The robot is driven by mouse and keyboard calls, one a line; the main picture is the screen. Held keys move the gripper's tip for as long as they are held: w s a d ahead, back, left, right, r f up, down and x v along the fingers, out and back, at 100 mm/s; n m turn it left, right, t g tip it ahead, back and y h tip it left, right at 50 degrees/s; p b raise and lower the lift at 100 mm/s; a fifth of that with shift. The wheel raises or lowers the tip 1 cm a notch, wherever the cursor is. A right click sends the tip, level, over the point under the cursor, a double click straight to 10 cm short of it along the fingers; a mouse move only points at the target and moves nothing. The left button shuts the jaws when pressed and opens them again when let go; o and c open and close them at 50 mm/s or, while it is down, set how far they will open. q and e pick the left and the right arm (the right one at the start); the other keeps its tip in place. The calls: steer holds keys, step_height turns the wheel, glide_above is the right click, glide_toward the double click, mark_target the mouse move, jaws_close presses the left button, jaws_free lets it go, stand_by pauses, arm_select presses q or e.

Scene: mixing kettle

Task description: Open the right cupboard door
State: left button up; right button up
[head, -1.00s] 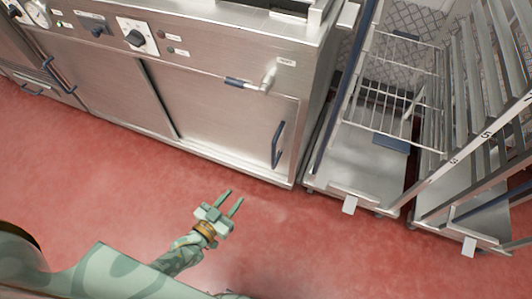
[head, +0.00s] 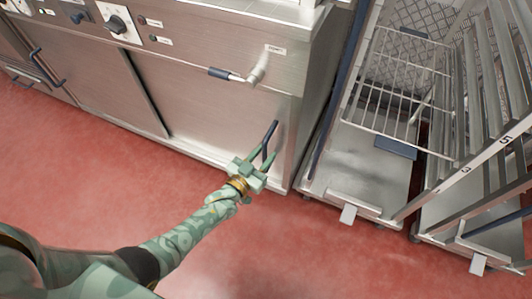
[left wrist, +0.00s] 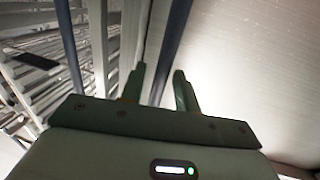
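The right cupboard door (head: 205,110) is a flat steel panel low on the kettle unit and looks shut. Its upright dark blue handle (head: 271,136) is near the door's right edge. My left gripper (head: 262,158) is at the handle's lower part, its fingers pointing up toward it. In the left wrist view the two green fingers (left wrist: 160,84) are apart, and the handle (left wrist: 172,45) runs between and beyond their tips. I cannot tell whether they touch it. My right gripper is not in view.
A drain tap with a blue grip (head: 238,76) sticks out above the door. A wheeled steel rack (head: 357,165) stands close to the right of the unit, with another rack (head: 470,215) beside it. The red floor (head: 80,180) in front is clear.

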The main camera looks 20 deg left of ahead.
arm_select(q)
steer(key=shift+w+d, duration=0.1)
steer(key=shift+w, duration=0.3)
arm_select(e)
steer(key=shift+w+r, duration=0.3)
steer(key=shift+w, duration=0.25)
